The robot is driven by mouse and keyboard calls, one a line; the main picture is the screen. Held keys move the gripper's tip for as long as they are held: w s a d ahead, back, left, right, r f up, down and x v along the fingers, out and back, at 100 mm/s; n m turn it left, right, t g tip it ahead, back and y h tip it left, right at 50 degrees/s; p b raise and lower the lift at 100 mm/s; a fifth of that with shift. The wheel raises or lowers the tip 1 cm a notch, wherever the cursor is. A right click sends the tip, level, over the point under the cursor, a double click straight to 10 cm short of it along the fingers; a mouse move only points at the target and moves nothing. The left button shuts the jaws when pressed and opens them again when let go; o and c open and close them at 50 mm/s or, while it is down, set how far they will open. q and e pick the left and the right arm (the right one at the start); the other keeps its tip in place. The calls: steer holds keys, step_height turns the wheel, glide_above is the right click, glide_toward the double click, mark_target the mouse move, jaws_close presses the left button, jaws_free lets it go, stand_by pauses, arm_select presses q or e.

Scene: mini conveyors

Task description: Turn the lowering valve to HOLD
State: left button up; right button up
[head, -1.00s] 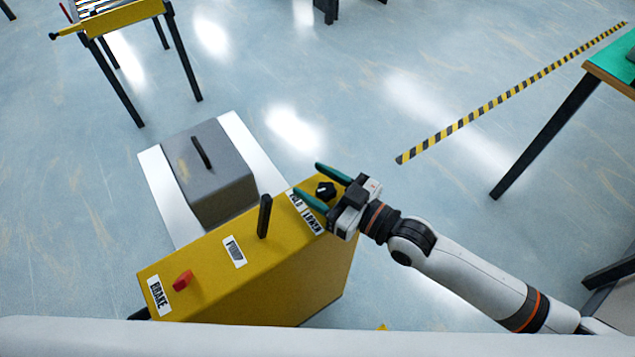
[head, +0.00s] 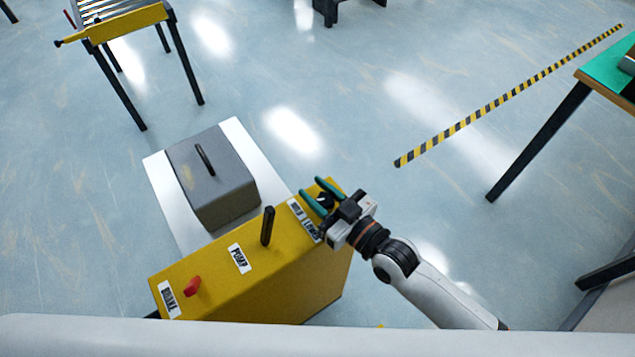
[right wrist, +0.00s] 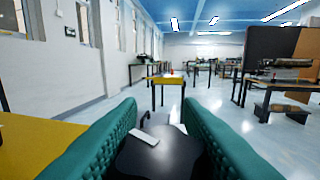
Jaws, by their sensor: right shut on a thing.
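The lowering valve is a black knob (head: 325,200) on the far right end of the yellow console (head: 215,268), beside the HOLD and LOWER labels (head: 304,219). My right gripper (head: 318,197) has its two green fingers on either side of the knob and is shut on it. In the right wrist view the black knob (right wrist: 158,152) fills the space between the green fingers, with a white pointer mark (right wrist: 144,137) on its top pointing away to the left. My left gripper is not in view.
A black lever (head: 267,226) stands by the PUMP label, and a red knob (head: 193,287) sits by the BRAKE label. A grey box (head: 215,180) with a handle lies on a white platform (head: 163,185) behind the console. Open floor lies beyond.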

steer(key=shift+r+m+t+h+p, duration=0.25)
steer(key=shift+m+t+h+p, duration=0.15)
steer(key=shift+t+h, duration=0.2)
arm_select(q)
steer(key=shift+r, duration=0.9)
arm_select(e)
steer(key=shift+w+f, duration=0.1)
steer(key=shift+f, duration=0.05)
steer(key=o, duration=1)
steer(key=shift+c, duration=0.2)
steer(key=shift+d, duration=0.1)
steer(key=shift+f, duration=0.1)
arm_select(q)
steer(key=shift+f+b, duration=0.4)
arm_select(e)
steer(key=v, duration=1.2)
